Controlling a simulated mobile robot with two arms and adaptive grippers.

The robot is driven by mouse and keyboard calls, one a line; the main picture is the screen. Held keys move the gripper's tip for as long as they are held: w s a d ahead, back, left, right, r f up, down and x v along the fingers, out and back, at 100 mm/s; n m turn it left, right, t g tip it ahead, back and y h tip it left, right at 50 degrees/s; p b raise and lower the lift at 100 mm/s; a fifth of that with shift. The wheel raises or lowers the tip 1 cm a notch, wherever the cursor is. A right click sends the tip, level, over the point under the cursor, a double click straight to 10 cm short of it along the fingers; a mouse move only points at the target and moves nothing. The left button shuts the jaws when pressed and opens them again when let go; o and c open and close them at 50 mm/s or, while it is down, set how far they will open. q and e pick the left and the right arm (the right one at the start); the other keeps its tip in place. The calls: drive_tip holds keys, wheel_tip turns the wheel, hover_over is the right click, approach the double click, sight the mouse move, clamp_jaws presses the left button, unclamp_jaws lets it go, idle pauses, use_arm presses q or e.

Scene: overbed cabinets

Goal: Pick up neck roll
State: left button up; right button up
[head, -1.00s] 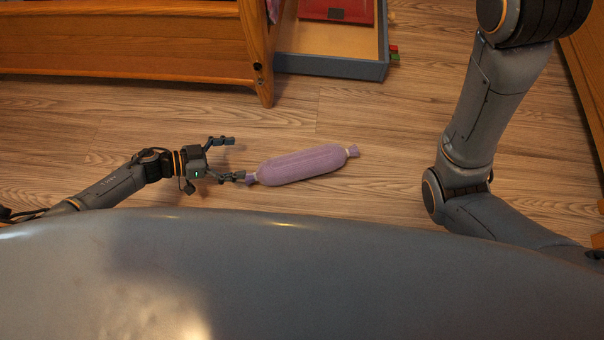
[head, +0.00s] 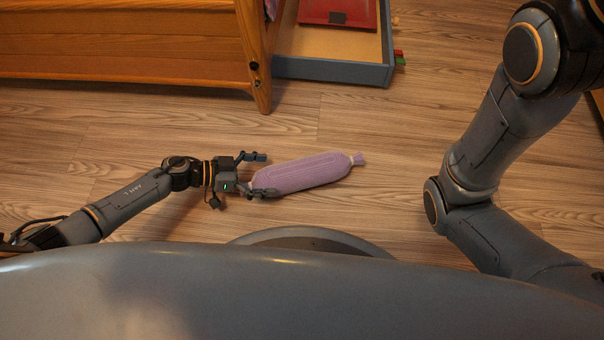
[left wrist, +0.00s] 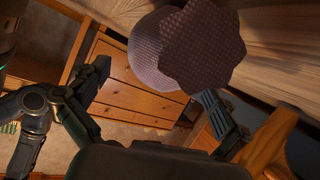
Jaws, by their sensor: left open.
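The neck roll (head: 305,173) is a lilac, sausage-shaped cushion with pinched ends, lying on the wood floor. My left gripper (head: 262,175) is open at its left end in the head view, with its fingers on either side of that end. In the left wrist view the roll's flared end (left wrist: 202,42) is seen close up, ahead of the spread fingers of the left gripper (left wrist: 160,100). I cannot tell whether the fingers touch the roll. The left tip of the roll is hidden by the gripper in the head view. My right arm shows at the right, but its gripper is out of view.
A wooden bed frame (head: 120,45) stands at the top left. Beside it an open blue-grey drawer (head: 330,70) holds a red item (head: 338,12). The floor (head: 400,130) right of the roll is clear up to my right arm.

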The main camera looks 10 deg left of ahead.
sight(284, 174)
use_arm(q)
drive_tip(key=b+x, duration=0.3)
drive_tip(key=shift+f, duration=0.3)
drive_tip(key=shift+w+d+f+b, duration=0.1)
drive_tip(key=shift+w+d+b, duration=0.2)
drive_tip(key=shift+d, duration=0.4)
drive_tip(key=c, duration=1.3)
